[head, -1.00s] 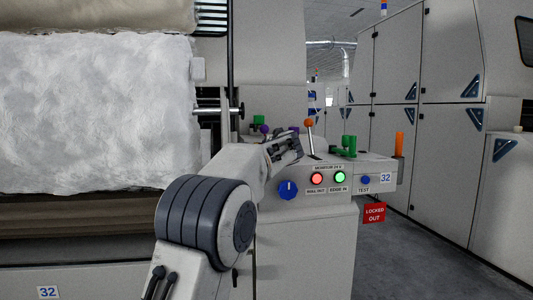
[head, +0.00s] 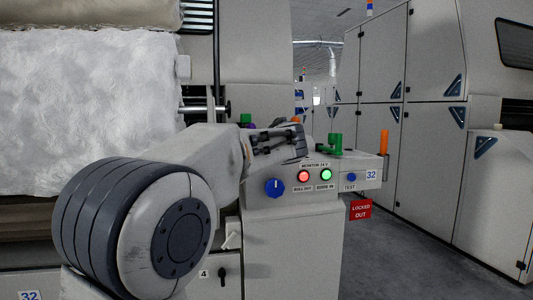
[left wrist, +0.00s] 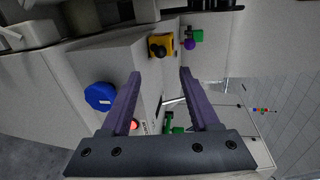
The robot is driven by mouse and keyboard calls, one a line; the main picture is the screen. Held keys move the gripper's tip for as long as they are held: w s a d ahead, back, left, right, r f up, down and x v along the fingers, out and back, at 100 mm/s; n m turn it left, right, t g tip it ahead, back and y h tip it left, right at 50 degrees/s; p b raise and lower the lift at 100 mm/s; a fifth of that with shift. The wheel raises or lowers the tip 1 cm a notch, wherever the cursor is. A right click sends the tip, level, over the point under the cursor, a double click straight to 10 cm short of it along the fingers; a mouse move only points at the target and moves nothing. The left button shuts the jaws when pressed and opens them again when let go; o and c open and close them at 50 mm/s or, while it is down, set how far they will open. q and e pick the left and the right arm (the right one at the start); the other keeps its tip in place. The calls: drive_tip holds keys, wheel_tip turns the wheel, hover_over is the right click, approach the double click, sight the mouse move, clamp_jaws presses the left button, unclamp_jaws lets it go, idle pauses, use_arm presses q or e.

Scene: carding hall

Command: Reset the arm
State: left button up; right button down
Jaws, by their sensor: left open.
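My left arm comes in from the left in the head view. Its gripper (head: 298,143) is over the top of the control panel, in front of the orange-knobbed lever (head: 296,119), and hides most of the lever. In the left wrist view the two purple fingers of this gripper (left wrist: 160,72) are apart. The blue rotary knob (head: 274,187) is on the panel's front below the gripper. It also shows in the left wrist view (left wrist: 100,96). My right gripper is in neither view.
The panel (head: 290,230) has a lit red button (head: 304,177), a lit green button (head: 326,175) and a green fitting (head: 335,143). A red "LOCKED OUT" sign (head: 360,209) hangs at its right. White fibre (head: 85,110) fills the left. The aisle floor (head: 400,260) is clear.

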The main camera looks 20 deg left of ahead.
use_arm(q)
drive_tip(key=s+d+f+g+h+p, duration=0.3)
drive_tip(key=s+d+f+h+p, duration=0.15)
drive_tip(key=s+d+f, duration=0.55)
drive_tip(key=s+d+f+n+g+h+p, duration=0.1)
drive_tip(key=s+d+f+g+h+p, duration=0.25)
drive_tip(key=s, duration=0.75)
drive_tip(key=s+d+f+n+g+b, duration=0.1)
drive_tip(key=s+d+f+n+g, duration=0.2)
drive_tip(key=s+f, duration=0.6)
drive_tip(key=s+d+f+g+h+p, duration=0.2)
drive_tip(key=s+d+f+g, duration=0.25)
drive_tip(key=s, duration=0.75)
wheel_tip(320, 180, up, 38)
drive_tip(key=t+p, duration=0.1)
drive_tip(key=p, duration=3.6)
drive_tip(key=shift+s+d+r+p, duration=0.15)
drive_tip(key=shift+d+p, duration=0.15)
drive_tip(key=shift+d, duration=0.1)
